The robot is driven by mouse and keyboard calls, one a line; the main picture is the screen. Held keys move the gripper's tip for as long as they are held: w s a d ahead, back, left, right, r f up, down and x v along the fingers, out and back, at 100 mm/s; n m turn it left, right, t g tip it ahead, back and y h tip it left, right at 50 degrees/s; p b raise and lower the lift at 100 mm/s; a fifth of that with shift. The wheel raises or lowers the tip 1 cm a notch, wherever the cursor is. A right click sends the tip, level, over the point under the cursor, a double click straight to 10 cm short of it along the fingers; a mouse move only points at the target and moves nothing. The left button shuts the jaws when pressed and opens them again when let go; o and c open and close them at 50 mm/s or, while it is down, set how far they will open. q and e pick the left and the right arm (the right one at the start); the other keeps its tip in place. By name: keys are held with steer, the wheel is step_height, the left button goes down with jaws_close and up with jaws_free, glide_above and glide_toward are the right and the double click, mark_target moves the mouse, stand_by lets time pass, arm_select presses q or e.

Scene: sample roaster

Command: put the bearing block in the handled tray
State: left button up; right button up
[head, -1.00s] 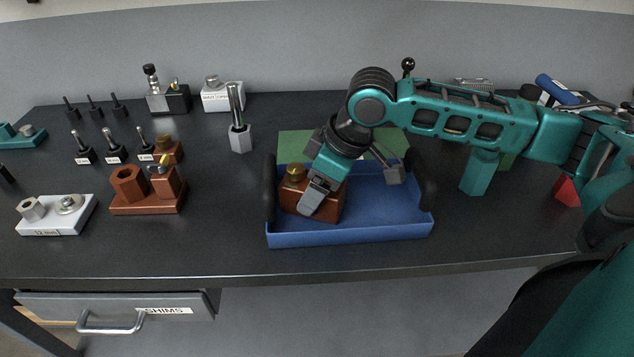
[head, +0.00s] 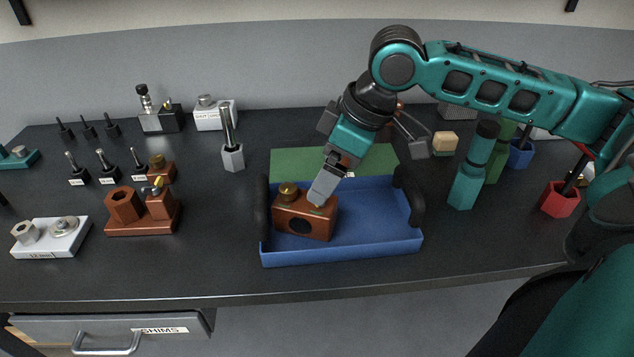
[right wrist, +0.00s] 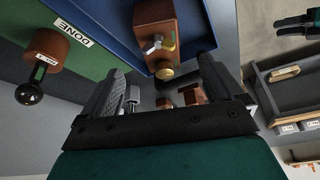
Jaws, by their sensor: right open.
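The bearing block (head: 305,217) is reddish-brown with a dark round bore and a brass knob on top. It sits upright inside the blue handled tray (head: 345,252), at the tray's left end beside the left black handle. My right gripper (head: 326,186) is open, with one grey finger just above the block's top right side; the other finger is largely hidden in the head view. In the right wrist view, the block (right wrist: 153,22) lies beyond the open fingers (right wrist: 165,95), with nothing between them.
A green mat (head: 290,160) labelled DONE in the wrist view lies behind the tray. A grey hex-based post (head: 232,158) stands left of it. A brown fixture (head: 143,222) and several small tools stand further left. Teal and red holders (head: 558,203) stand at right. The tray's right half is empty.

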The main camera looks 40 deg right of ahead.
steer(key=v, duration=0.2)
steer(key=shift+s+r, duration=0.1)
steer(key=shift+r, duration=0.3)
steer(key=shift+f, duration=0.1)
